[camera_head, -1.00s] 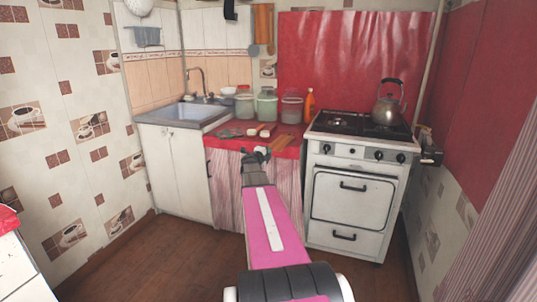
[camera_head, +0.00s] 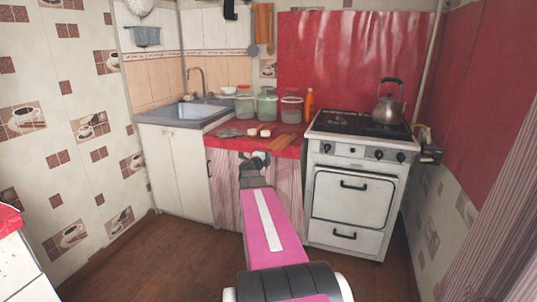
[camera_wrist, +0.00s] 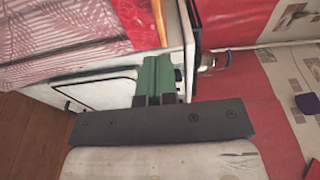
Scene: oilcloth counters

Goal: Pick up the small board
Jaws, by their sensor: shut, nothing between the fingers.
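A small brown wooden board (camera_head: 282,141) lies flat at the right end of the red counter, close to the stove. My gripper (camera_head: 256,157) is in front of the counter's front edge, to the left of the board and apart from it. In the wrist view my gripper's green fingers (camera_wrist: 157,80) are together with nothing between them. A narrow orange-brown strip shows at the top of the wrist view; I cannot tell if it is the board.
Behind the board stand several jars (camera_head: 267,104) and an orange bottle (camera_head: 309,104). Small white items (camera_head: 253,132) lie left of it. The white stove (camera_head: 353,195) with a kettle (camera_head: 387,109) is to the right, the sink (camera_head: 188,112) to the left.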

